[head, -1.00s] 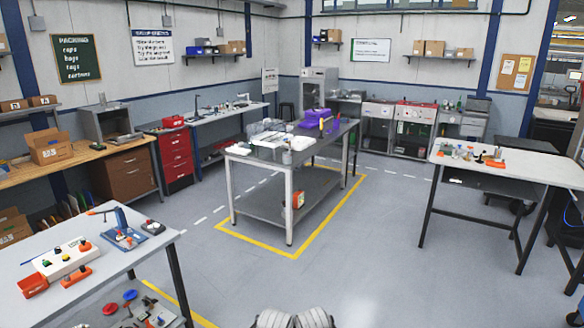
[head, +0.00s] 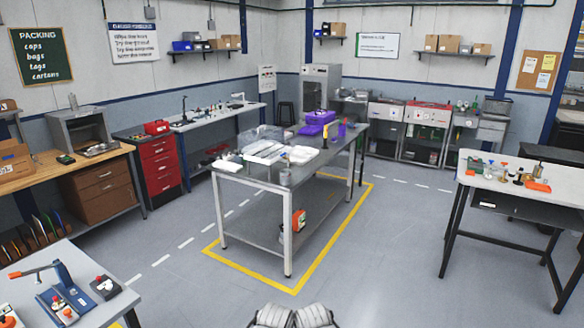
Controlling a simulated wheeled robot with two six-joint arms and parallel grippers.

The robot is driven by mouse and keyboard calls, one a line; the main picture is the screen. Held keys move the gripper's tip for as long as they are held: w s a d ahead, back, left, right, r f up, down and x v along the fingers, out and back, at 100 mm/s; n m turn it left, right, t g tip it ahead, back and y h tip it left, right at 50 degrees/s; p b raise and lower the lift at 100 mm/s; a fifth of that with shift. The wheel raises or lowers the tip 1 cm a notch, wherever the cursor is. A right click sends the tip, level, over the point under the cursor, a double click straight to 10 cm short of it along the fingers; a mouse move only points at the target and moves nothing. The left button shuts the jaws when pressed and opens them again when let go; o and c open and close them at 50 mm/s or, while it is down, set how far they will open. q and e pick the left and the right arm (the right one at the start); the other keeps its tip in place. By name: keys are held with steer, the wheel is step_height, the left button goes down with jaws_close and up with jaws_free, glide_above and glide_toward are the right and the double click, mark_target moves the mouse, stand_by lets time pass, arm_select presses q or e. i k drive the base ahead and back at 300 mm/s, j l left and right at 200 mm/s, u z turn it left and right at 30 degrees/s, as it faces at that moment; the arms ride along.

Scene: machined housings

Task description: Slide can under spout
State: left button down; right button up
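No spout can be clearly made out. A small grey cylinder, possibly the can (head: 285,177), stands near the front edge of the middle table (head: 258,183); it is too small to be sure. Neither gripper shows in the head view. Only two pale, rounded parts of my own body show at the bottom edge.
The middle table carries white trays (head: 265,151) and a purple item (head: 321,117), inside a yellow floor line. A bench corner (head: 95,258) is at near left, a white-topped table (head: 525,181) at right. The grey floor (head: 400,255) between is clear.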

mark_target(285, 178)
steer(key=i, duration=4)
steer(key=i+u, duration=0.2)
